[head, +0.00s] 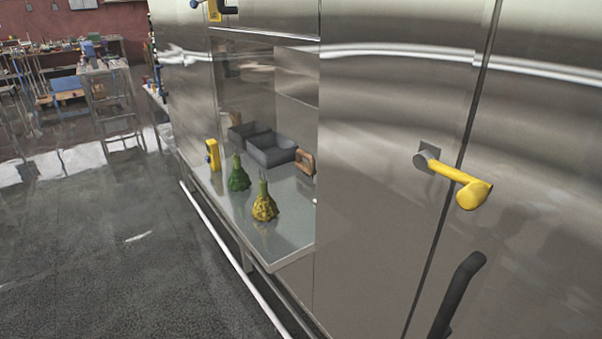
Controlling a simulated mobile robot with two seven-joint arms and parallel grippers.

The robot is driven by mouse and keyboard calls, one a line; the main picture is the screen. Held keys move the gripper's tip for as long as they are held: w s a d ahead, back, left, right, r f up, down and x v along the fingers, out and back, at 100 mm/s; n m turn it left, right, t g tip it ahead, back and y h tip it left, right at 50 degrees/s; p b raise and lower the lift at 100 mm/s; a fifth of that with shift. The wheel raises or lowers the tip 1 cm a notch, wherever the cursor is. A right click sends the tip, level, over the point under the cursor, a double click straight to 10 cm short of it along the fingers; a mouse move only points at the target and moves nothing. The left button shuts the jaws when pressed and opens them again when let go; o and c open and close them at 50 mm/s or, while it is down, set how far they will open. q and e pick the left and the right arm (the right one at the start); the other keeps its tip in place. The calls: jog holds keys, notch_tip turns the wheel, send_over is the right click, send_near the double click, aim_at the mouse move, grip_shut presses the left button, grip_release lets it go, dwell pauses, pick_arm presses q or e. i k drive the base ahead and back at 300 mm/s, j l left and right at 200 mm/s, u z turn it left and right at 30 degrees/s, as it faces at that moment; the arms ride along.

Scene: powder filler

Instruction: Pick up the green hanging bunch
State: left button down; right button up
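The green bunch (238,179) is a lumpy, dark green, pear-shaped thing with a narrow upright top. It stands on a metal shelf (290,238) in a recess of a large steel machine. A similar yellow bunch (264,207) stands just in front and to the right of it, apart from it. Neither of my grippers shows in the head view.
A dark grey open bin (271,152), a brown wooden item (305,161) and a yellow item (213,155) are on the shelf. A yellow handle (455,180) sticks out from the steel front (385,130) at right. Open floor (110,260) lies left; workbenches stand far back.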

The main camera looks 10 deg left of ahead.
aim_at(239, 179)
jog(key=i+j+z, duration=0.1)
jog(key=j+z, duration=0.15)
jog(key=i+j+z, duration=0.1)
jog(key=j+z, duration=0.45)
jog(key=j, duration=0.15)
jog(key=i+j+z, duration=0.1)
jog(key=j+z, duration=0.3)
jog(key=j, duration=0.7)
jog(key=j+z, duration=0.1)
jog(key=j, duration=1)
jog(key=k+j+z, duration=0.1)
jog(key=j, duration=1.05)
jog(key=k, duration=0.05)
